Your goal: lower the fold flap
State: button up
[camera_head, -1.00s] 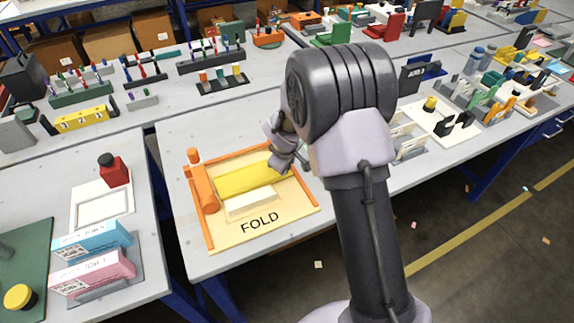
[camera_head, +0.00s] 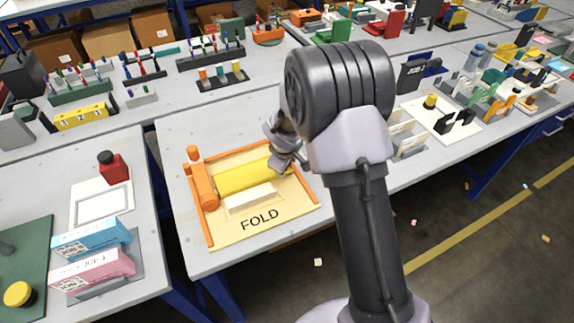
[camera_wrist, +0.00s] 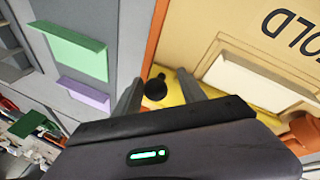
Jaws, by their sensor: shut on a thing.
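The yellow fold flap (camera_head: 235,177) lies across the orange-framed fold board (camera_head: 285,212) marked FOLD in the head view. It looks tilted, with its long edge standing a little off the board. My gripper (camera_head: 284,166) is at the flap's right end. In the wrist view, a round black knob (camera_wrist: 155,89) sits between the two fingers of my gripper (camera_wrist: 157,84), which is shut on it. Part of the yellow flap (camera_wrist: 178,99) shows beside the fingers. The contact between fingers and knob is partly hidden.
A cream block (camera_head: 252,199) lies on the board in front of the flap. An orange roller (camera_head: 203,186) stands at the left side. Bare grey table (camera_head: 175,140) lies behind the board. My arm hides the table to the right.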

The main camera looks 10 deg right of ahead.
dwell(0.4)
jog(key=shift+r, duration=0.35)
jog(key=p+v, duration=0.6)
jog(key=v, duration=1.1)
